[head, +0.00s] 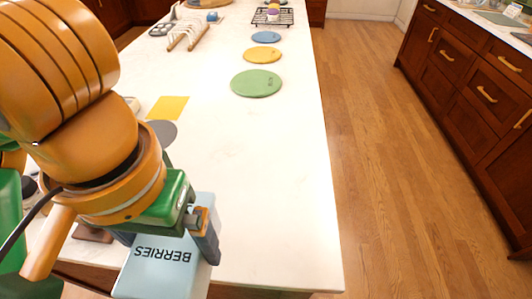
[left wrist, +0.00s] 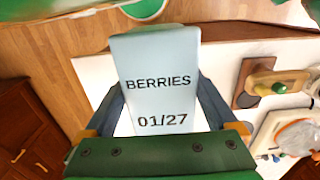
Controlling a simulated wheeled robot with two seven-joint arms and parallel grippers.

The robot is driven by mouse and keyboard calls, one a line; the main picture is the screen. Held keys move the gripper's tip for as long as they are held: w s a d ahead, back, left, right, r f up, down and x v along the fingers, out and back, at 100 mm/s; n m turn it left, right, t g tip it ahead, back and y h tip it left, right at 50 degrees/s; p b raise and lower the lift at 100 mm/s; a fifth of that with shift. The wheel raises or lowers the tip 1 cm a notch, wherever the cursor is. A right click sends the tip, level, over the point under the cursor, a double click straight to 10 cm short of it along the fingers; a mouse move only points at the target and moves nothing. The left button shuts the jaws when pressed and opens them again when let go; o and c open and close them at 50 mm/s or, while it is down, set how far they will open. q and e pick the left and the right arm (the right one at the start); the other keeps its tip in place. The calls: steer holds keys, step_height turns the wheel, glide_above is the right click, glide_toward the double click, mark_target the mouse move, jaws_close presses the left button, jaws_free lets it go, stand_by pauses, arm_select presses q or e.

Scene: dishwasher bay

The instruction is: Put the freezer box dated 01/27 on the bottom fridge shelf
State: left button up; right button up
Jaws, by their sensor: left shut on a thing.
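The freezer box (head: 165,262) is pale blue and marked BERRIES. In the left wrist view the same box (left wrist: 155,65) also reads 01/27. My left gripper (head: 205,240) is shut on the box, with one finger on each side, at the near end of the white counter. The gripper hides part of the box in the head view. I cannot tell from the views how high the box is above the counter. No fridge or fridge shelf shows in either view. My right gripper is not in view.
The white counter (head: 270,190) carries a green disc (head: 256,83), a yellow disc (head: 262,53), a blue disc (head: 265,36), a yellow square (head: 168,107) and a wooden rack (head: 188,36). Wooden floor (head: 390,190) lies clear to the right, before dark red cabinets (head: 470,90).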

arm_select(q)
steer(key=w+f, duration=0.6)
steer(key=w+f+p, duration=0.1)
steer(key=w+f, duration=0.5)
steer(key=shift+w+d, duration=0.15)
steer(key=shift+w, duration=0.25)
steer(key=shift+f, duration=0.4)
steer(key=shift+f, duration=0.1)
steer(key=o, duration=1.5)
step_height(320, 180, up, 12)
steer(key=shift+r+p, duration=0.15)
steer(key=shift+p, duration=0.55)
